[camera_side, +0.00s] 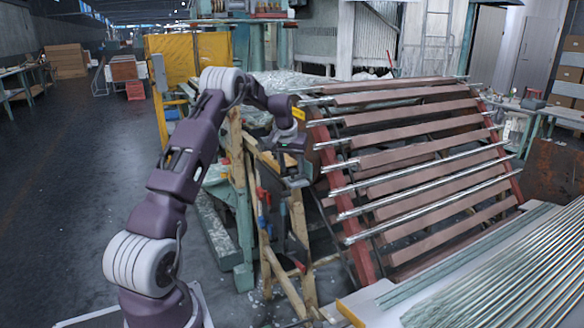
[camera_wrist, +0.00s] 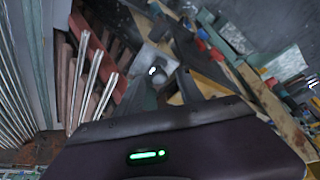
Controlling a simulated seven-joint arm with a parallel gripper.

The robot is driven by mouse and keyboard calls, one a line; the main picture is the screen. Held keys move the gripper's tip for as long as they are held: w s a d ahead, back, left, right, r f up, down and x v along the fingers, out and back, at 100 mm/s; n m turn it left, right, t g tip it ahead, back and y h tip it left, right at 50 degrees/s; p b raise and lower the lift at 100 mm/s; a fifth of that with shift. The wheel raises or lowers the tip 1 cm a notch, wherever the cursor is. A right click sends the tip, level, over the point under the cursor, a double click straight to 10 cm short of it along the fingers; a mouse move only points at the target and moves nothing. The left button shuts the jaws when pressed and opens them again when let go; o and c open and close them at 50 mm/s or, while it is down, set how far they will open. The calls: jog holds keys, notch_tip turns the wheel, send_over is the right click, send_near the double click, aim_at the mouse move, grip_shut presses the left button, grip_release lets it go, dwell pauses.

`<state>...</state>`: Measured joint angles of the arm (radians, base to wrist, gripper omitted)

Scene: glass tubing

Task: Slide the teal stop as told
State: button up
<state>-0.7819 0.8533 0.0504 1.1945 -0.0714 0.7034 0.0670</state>
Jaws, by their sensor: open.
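My gripper (camera_side: 295,182) points down beside the left end of the sloping rack, above a wooden trestle. Its dark fingers also show in the wrist view (camera_wrist: 166,78), standing apart, with a pale grey piece visible beyond them. I see nothing held between them. The sloping rack (camera_side: 420,135) has brown slats, red side rails and several shiny glass tubes (camera_side: 425,205) lying across it. The same tubes show at the left of the wrist view (camera_wrist: 88,88). I cannot pick out for certain which teal part is the stop.
The wooden trestle (camera_side: 272,262) and a teal post (camera_side: 243,205) stand close below my gripper. A bench (camera_side: 375,312) with many thin glass tubes fills the lower right. A yellow panel (camera_side: 190,58) stands behind my arm. The floor at left is clear.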

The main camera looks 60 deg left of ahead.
jog(key=shift+c, duration=0.2)
grip_shut()
